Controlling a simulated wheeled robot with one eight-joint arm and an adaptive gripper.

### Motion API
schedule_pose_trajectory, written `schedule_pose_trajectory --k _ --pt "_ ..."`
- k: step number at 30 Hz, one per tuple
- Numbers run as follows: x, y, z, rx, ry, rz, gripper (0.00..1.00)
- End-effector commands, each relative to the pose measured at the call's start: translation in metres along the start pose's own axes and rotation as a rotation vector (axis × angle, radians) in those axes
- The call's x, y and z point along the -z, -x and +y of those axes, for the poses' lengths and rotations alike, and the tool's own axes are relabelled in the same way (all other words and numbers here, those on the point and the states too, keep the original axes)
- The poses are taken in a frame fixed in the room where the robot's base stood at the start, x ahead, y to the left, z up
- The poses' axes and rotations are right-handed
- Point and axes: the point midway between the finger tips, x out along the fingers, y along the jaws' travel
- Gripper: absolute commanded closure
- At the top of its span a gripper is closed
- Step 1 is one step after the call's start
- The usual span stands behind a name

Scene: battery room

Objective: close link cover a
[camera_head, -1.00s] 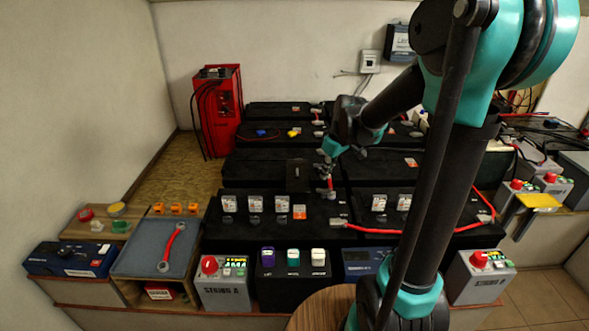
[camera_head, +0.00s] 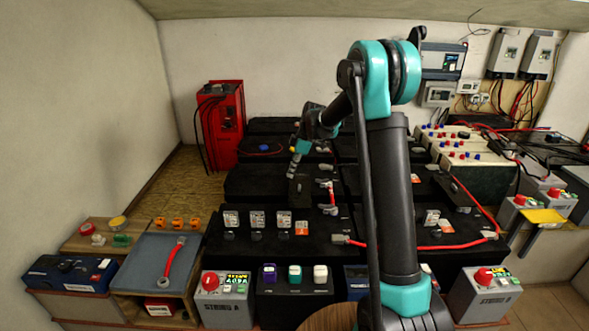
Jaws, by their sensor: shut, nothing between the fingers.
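A small black cover (camera_head: 300,189) stands raised on the black batteries in the middle of the bank; I take it to be link cover a. A short red link (camera_head: 331,193) with grey ends lies just to its right and is exposed. My gripper (camera_head: 293,175) is shut and empty. It points down at the upper left of the cover, very close to it; I cannot tell whether they touch. The fingertips are small and dark against the black batteries.
Black batteries (camera_head: 258,222) fill the middle. A red charger unit (camera_head: 220,128) stands at the back left. A long red cable (camera_head: 440,247) crosses the front right batteries. A blue-grey tray (camera_head: 150,262) with a red link lies at the front left.

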Motion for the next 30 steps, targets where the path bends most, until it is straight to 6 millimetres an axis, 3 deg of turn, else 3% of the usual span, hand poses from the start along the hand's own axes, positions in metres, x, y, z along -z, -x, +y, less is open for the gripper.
schedule_pose_trajectory --k 9,18,30 --pt "0.0 -0.063 0.0 0.0 0.0 0.0 1.0" --pt "-0.034 -0.049 0.0 0.0 -0.002 -0.001 1.0" --pt "-0.038 -0.047 0.0 0.0 -0.001 -0.001 1.0"
